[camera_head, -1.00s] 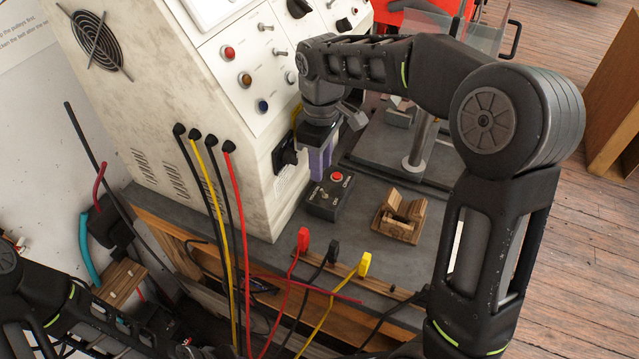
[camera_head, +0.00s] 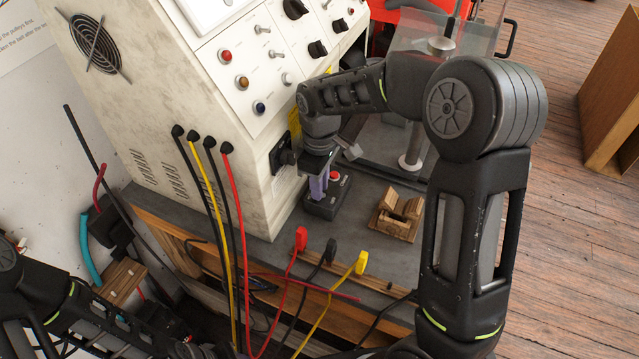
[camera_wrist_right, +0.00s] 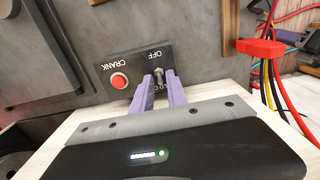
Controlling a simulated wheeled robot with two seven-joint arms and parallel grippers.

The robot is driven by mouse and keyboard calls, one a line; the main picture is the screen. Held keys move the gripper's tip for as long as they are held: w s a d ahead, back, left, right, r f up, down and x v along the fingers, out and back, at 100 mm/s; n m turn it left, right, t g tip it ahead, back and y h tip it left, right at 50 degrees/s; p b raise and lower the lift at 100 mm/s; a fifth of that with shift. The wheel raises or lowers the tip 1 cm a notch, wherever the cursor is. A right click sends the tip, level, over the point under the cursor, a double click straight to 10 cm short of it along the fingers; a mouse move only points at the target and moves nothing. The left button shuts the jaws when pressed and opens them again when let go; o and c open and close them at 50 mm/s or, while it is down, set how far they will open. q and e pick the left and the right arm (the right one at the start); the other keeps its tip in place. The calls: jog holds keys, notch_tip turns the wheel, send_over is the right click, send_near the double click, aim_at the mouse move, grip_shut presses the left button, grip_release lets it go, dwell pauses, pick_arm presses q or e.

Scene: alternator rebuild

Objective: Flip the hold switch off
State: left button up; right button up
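The hold switch is a small metal toggle (camera_wrist_right: 158,74) on a black control box (camera_head: 325,208), beside a red crank button (camera_wrist_right: 119,81). In the right wrist view, "OFF" and "CRANK" read upside down, and the hold label is partly hidden by the fingers. My right gripper (camera_wrist_right: 161,76) has its two purple fingers apart, with the toggle showing between their tips; I cannot tell whether they touch it. In the head view my right gripper (camera_head: 318,196) is low over the box and hides the toggle. My left arm shows at the lower left; its gripper does not show.
The cream test cabinet (camera_head: 150,100) stands close left of the box. A wooden cradle (camera_head: 397,215) sits to its right on the grey bench. Red, black and yellow clips (camera_head: 301,239) with cables lie along the front. A clear guard (camera_head: 425,40) stands behind.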

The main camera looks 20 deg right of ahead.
aim_at(332, 200)
grip_shut()
dwell(0.4)
jog(key=shift+s+d+f+t+y+b, duration=0.15)
jog(key=shift+t+y+b, duration=0.2)
jog(key=shift+b, duration=0.65)
jog(key=t+y+b, duration=0.1)
jog(key=b, duration=0.3)
jog(key=t+y+b, duration=0.1)
jog(key=b, duration=0.3)
jog(key=s+d+f+t+y+b, duration=0.1)
jog(key=t+b, duration=0.1)
jog(key=b, duration=0.2)
jog(key=shift+d+b, duration=0.1)
jog(key=shift+b, duration=0.2)
jog(key=t+y+b, duration=0.1)
jog(key=b, duration=0.3)
jog(key=t+y+b, duration=0.1)
jog(key=b, duration=0.4)
jog(key=s+t+y+b, duration=0.1)
jog(key=b, duration=0.4)
jog(key=shift+d+r, duration=0.1)
jog(key=shift+d, duration=0.2)
jog(key=shift+r, duration=0.2)
